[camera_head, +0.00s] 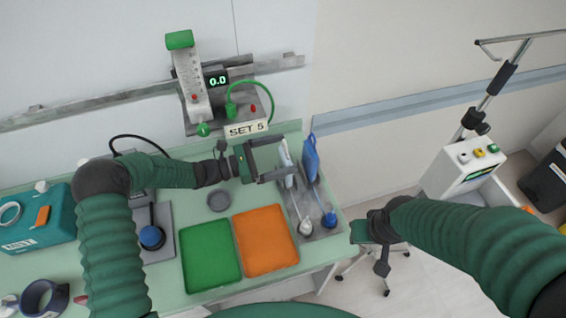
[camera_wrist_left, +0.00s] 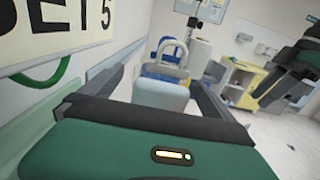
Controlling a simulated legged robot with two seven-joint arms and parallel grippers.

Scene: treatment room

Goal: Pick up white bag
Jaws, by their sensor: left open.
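The white bag (camera_head: 287,158) stands at the back left of a grey tray (camera_head: 327,229) on the table, partly hidden by my left gripper. In the left wrist view the pale bag (camera_wrist_left: 162,94), with a looped top, shows between the two fingers. My left gripper (camera_head: 281,160) is open, its fingers pointing right at the bag, one on each side. I cannot tell if they touch it. My right gripper (camera_head: 372,245) is over the floor right of the table, away from the bag; its jaws are unclear.
A blue bag (camera_head: 311,158) stands close right of the white bag. Blue and white round-headed tools lie in the tray. A green pad (camera_head: 211,255) and an orange pad (camera_head: 265,240) lie left of it. A flowmeter (camera_head: 190,85) and a SET 5 sign (camera_head: 246,129) are on the wall.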

